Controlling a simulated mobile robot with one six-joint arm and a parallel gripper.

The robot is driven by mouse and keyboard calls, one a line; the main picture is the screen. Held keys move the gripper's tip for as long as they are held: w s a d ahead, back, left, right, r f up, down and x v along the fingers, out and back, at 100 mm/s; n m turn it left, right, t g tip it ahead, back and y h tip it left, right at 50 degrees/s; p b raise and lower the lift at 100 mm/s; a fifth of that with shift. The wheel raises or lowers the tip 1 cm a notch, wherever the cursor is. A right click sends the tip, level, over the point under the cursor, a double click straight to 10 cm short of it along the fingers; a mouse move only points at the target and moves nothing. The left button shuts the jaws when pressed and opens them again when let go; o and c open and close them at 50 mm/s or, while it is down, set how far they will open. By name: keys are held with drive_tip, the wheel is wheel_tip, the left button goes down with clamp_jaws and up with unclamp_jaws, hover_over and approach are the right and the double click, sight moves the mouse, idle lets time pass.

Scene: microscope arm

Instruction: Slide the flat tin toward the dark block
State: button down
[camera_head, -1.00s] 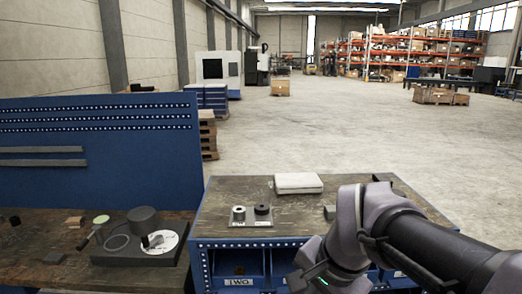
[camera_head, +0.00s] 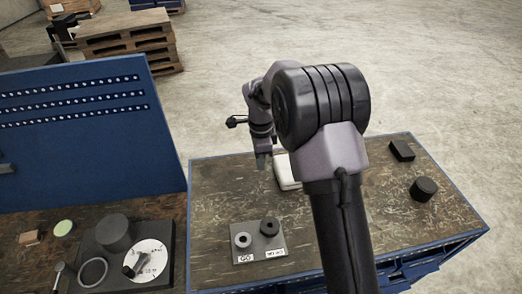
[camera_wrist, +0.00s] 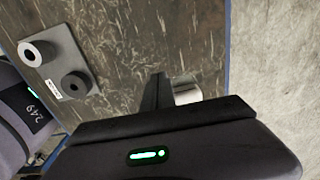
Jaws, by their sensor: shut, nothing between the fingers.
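The flat tin (camera_head: 287,172) is a pale, low, rounded box on the right-hand bench, partly hidden behind my arm in the head view. Part of it shows in the wrist view (camera_wrist: 187,92), right beside my fingers. My gripper (camera_head: 262,163) is shut and empty, pointing down just left of the tin in the head view. Its fingers also show in the wrist view (camera_wrist: 157,90). I cannot tell whether they touch the tin. The dark block (camera_head: 402,150) lies farther right on the same bench, beyond my arm.
A black cylinder (camera_head: 424,189) stands near the right edge of the bench. A grey plate (camera_head: 259,243) with two ring gauges lies at the front left. A blue perforated panel (camera_head: 90,130) rises at the left. The wood between the tin and block is partly hidden by my arm.

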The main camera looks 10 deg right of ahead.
drive_tip(key=f, duration=0.5)
drive_tip(key=shift+w+d+f, duration=0.15)
drive_tip(key=shift+w+d, duration=0.05)
drive_tip(key=shift+d, duration=1.8)
drive_tip(key=shift+d, duration=0.1)
drive_tip(key=d, duration=2.4)
drive_tip(key=shift+d, duration=0.35)
